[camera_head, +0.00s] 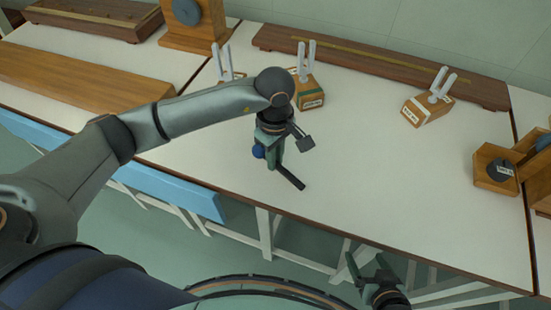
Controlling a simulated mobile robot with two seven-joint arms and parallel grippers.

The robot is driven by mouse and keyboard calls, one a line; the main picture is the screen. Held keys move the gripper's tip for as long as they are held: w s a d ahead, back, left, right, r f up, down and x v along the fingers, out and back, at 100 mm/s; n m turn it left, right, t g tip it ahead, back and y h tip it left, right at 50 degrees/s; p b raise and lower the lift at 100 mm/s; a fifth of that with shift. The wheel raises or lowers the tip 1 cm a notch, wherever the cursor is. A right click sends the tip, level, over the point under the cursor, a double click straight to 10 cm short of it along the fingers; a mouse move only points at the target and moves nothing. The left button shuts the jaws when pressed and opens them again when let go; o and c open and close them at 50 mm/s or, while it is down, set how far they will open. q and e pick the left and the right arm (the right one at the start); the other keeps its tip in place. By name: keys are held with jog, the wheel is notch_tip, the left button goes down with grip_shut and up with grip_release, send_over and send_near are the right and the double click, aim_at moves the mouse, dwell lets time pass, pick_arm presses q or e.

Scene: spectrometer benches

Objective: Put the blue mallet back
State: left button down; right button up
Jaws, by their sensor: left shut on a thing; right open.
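My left gripper (280,150) is over the front part of the white bench, shut on the blue mallet. A small round blue part of the mallet (258,152) shows at the left side of the fingers. A dark bar extends down and right below them; I cannot tell whether it is the handle or a finger. The rest of the mallet is hidden by the gripper. Three wooden blocks with pairs of white prongs and small labels stand on the bench: a left one (229,78), a middle one (311,101) and a right one (425,111). My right gripper (380,272) is open and empty, below the bench's front edge.
A long brown board (380,62) lies along the back of the white bench (390,165). A wooden fixture with a dark labelled knob (500,169) stands at the right end. A long wooden beam (80,83) lies at left. The bench's middle right is clear.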

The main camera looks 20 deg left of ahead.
pick_arm(q)
jog(key=shift+f, duration=0.55)
jog(key=shift+f, duration=0.2)
jog(key=c, duration=0.8)
grip_release()
jog(key=shift+c, duration=0.2)
jog(key=shift+r, duration=0.1)
notch_tip(320, 180, up, 12)
jog(key=shift+r, duration=0.15)
jog(key=shift+w, duration=0.1)
